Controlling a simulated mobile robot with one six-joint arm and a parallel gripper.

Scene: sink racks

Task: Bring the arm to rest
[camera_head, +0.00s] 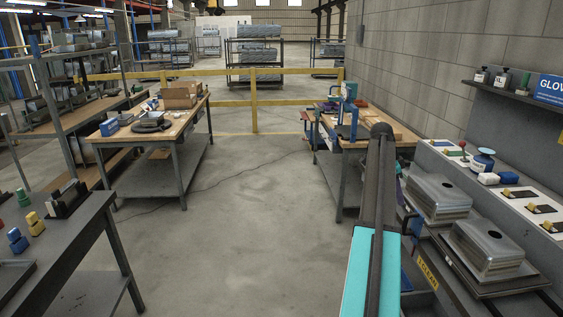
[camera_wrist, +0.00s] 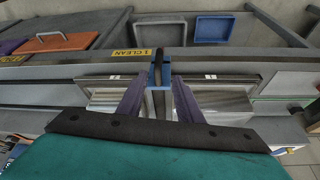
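My arm reaches forward from the bottom of the head view, over the right-hand bench. In the wrist view my gripper (camera_wrist: 160,76) shows as two purple fingers slanting inward, with a small blue piece at their tips. I cannot tell whether the blue piece is part of the fingertips or something between them. In the head view the gripper is mostly hidden behind my arm. Below the fingers lie shiny metal surfaces with a dark strip between them.
Two metal sink-like blocks, a rear one (camera_head: 437,196) and a nearer one (camera_head: 491,247), stand right of my arm. A ledge with a blue-topped bottle (camera_head: 482,161) runs along the wall. A workbench (camera_head: 177,127) stands at left; the middle floor (camera_head: 250,210) is clear.

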